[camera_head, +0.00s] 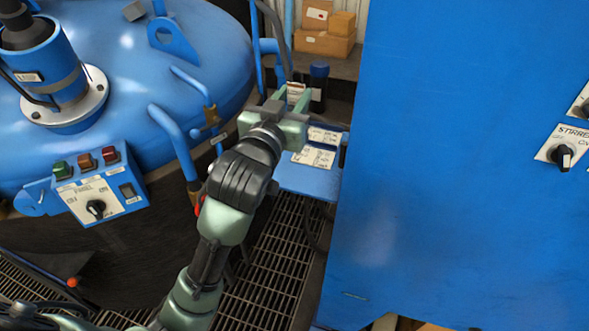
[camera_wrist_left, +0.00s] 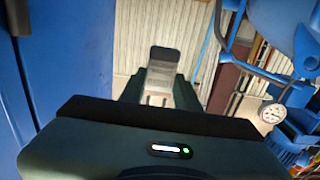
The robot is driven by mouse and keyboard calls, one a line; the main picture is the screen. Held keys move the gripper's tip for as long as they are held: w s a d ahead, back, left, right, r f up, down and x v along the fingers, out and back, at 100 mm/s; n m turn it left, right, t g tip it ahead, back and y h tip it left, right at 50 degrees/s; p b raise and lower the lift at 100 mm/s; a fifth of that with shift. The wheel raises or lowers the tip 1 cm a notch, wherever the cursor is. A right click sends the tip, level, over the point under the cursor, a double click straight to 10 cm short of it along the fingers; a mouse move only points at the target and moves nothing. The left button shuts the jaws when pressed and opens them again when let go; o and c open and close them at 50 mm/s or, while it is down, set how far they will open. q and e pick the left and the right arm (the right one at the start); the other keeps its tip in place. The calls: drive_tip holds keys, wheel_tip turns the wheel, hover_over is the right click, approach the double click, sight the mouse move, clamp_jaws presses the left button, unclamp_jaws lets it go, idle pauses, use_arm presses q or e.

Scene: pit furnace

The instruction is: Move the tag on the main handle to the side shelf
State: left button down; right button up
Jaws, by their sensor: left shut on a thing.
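My left gripper (camera_head: 290,99) reaches in between the blue furnace lid and the tall blue cabinet. It is shut on a small tag (camera_head: 295,88), pale with a reddish mark in the head view. In the left wrist view, the tag (camera_wrist_left: 161,75) stands between the two fingers, with a dark top and a pale lower part. The blue side shelf (camera_head: 313,182) is below and beyond the gripper, against the cabinet, with white paper sheets (camera_head: 314,157) on it. Blue curved handles (camera_head: 175,140) rise from the lid's side; I cannot tell which is the main handle. My right gripper is not in view.
The blue cabinet (camera_head: 450,200) fills the right side. The furnace lid (camera_head: 140,60) and a button panel (camera_head: 98,190) are at left. Cardboard boxes (camera_head: 325,40) sit at the back. Floor grating (camera_head: 268,265) lies below. A round gauge (camera_wrist_left: 271,113) shows in the wrist view.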

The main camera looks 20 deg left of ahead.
use_arm(q)
wheel_tip(320, 180, down, 13)
drive_tip(key=shift+s+r, duration=0.1)
drive_tip(key=shift+f, duration=0.65)
wheel_tip(320, 180, down, 4)
drive_tip(key=shift+f, duration=0.1)
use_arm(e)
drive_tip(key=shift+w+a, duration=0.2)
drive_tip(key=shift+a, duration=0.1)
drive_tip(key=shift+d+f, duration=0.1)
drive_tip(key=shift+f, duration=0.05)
use_arm(q)
drive_tip(key=c, duration=1)
unclamp_jaws()
drive_tip(key=shift+f, duration=0.1)
drive_tip(key=shift+c, duration=0.2)
